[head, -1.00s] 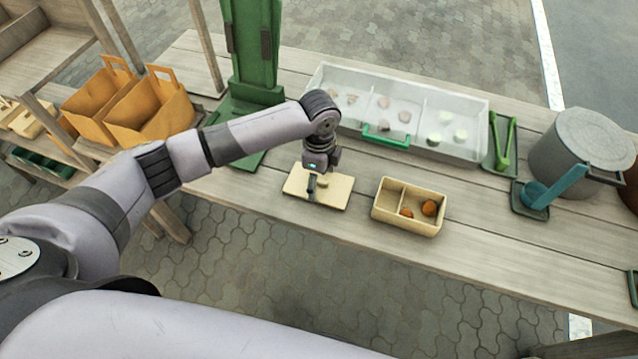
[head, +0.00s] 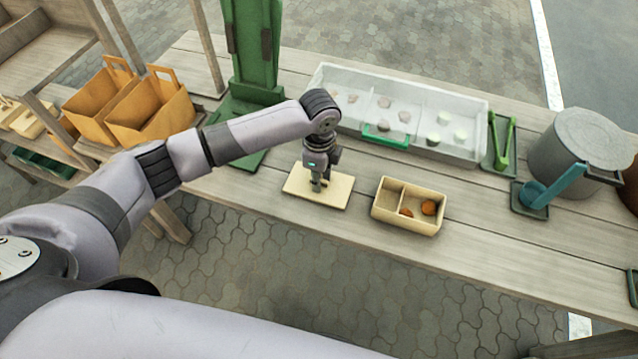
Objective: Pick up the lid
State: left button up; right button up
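The lid (head: 333,192) is a flat, cream-coloured rectangular plate lying on the wooden table. My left gripper (head: 317,186) points down over the middle of it. Its fingers are drawn together around the lid's small knob, which they mostly hide. The lid looks flat on the table. A cream box (head: 421,226) with two compartments stands open just right of the lid. Its right compartment holds a few orange-brown pieces. My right gripper is not in view.
A green stand (head: 252,90) rises behind my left arm. A grey pot (head: 573,145) and blue ladle (head: 556,186) are at the right. Orange bags (head: 150,108) stand left.

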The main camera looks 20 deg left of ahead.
pick_arm(q)
jog(key=shift+s+a+f, duration=0.1)
jog(key=shift+s+f, duration=0.05)
jog(key=shift+f, duration=0.3)
grip_shut()
jog(key=shift+r, duration=0.1)
